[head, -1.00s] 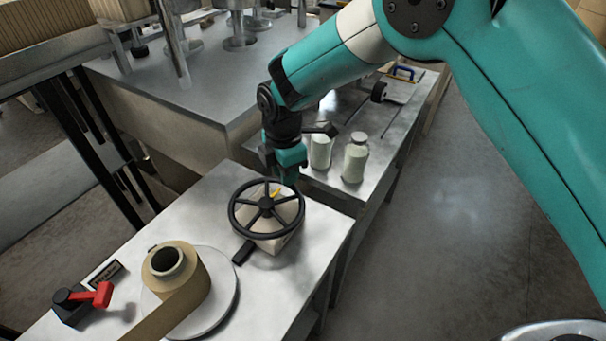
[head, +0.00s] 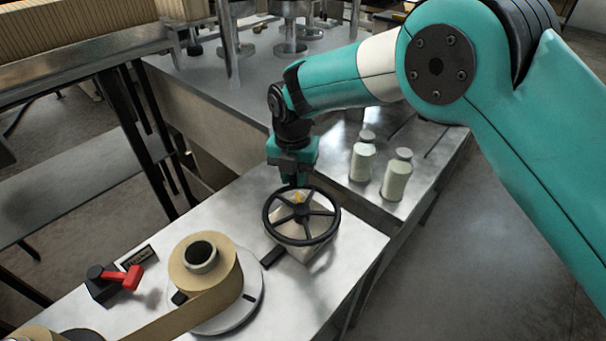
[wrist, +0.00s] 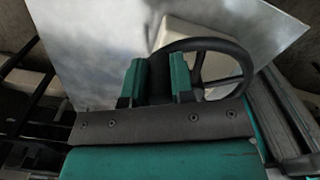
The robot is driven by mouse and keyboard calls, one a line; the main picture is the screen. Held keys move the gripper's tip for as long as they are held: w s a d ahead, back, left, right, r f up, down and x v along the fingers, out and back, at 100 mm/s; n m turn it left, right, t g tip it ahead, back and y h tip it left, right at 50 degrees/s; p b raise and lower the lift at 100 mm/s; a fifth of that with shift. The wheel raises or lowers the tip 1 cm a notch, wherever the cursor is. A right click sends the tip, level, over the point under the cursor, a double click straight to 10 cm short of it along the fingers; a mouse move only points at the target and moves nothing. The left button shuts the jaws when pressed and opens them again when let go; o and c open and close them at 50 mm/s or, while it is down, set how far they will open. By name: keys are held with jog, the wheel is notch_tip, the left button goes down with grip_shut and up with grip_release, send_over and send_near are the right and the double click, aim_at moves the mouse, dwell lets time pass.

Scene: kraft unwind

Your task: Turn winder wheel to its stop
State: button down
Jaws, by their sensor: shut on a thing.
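The winder wheel (head: 301,211) is a black spoked handwheel on a pale housing (head: 316,256) on the metal bench. A small yellow mark (head: 299,197) shows near its hub, on the far side. My gripper (head: 296,183) is shut on the wheel's far rim, from above. In the wrist view, the two teal fingers of my gripper (wrist: 157,72) stand either side of the rim, and the wheel (wrist: 218,45) curves off to the right. The fingertips are partly hidden in the head view.
A brown paper roll (head: 229,271) sits on a round plate left of the wheel. A red-handled lever (head: 124,278) stands farther left. Two pale bottles (head: 362,160) (head: 397,178) stand on the bench behind. A small black block (head: 273,257) lies by the housing.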

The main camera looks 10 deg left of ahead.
jog(key=shift+s+a+n, duration=0.25)
jog(key=shift+a+n, duration=0.2)
jog(key=shift+n, duration=0.35)
jog(key=shift+s+a+n, duration=0.25)
jog(key=shift+a+n, duration=0.2)
jog(key=shift+n, duration=0.35)
jog(key=c, duration=1)
grip_release()
jog(key=shift+o, duration=0.2)
jog(key=shift+r, duration=0.1)
notch_tip(320, 180, up, 17)
jog(key=b, duration=0.2)
jog(key=shift+r, duration=0.1)
